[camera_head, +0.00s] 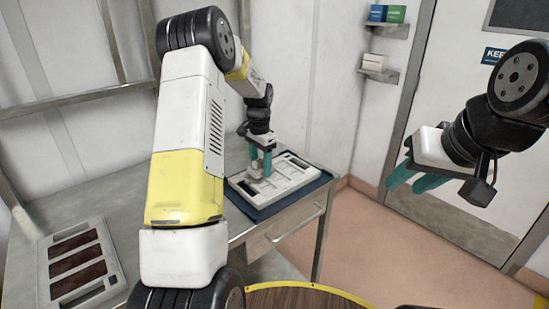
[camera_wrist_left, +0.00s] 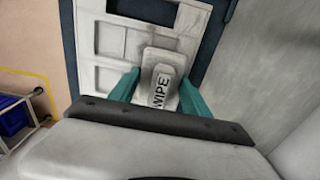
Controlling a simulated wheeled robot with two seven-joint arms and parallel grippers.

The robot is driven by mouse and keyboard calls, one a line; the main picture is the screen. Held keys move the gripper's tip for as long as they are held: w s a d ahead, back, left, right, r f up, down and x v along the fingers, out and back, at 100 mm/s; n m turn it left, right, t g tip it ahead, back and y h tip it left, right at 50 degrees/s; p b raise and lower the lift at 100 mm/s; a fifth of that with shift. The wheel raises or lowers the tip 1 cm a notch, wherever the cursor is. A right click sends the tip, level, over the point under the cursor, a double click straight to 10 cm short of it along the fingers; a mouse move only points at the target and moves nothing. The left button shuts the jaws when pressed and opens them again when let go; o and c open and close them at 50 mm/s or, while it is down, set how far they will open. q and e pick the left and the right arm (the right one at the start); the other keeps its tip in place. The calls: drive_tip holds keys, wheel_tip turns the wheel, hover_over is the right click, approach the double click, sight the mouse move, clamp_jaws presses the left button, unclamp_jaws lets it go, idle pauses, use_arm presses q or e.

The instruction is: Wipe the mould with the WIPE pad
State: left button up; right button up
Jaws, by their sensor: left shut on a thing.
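The mould (camera_head: 290,178) is a pale tray with recessed compartments, lying on a dark blue mat (camera_head: 262,211) on the metal table. My left gripper (camera_head: 260,166) is over the mould's left part. In the left wrist view its teal fingers (camera_wrist_left: 160,92) are shut on the WIPE pad (camera_wrist_left: 163,62), a light block with a black WIPE label. The pad is over the mould (camera_wrist_left: 95,50); whether it touches the surface I cannot tell. My right gripper (camera_head: 405,176) is empty in the air at the right, its teal fingers apart.
A second tray with dark brown filled compartments (camera_head: 78,267) lies at the table's left. The metal table (camera_head: 118,205) is bare between. Small boxes (camera_head: 386,13) sit on wall shelves. A blue crate (camera_wrist_left: 14,118) shows at the left wrist view's edge.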

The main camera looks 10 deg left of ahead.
sight(254, 170)
use_arm(q)
drive_tip(key=shift+s+a, duration=1)
drive_tip(key=shift+s, duration=0.25)
drive_tip(key=shift+r, duration=0.15)
drive_tip(key=shift+r, duration=3.9)
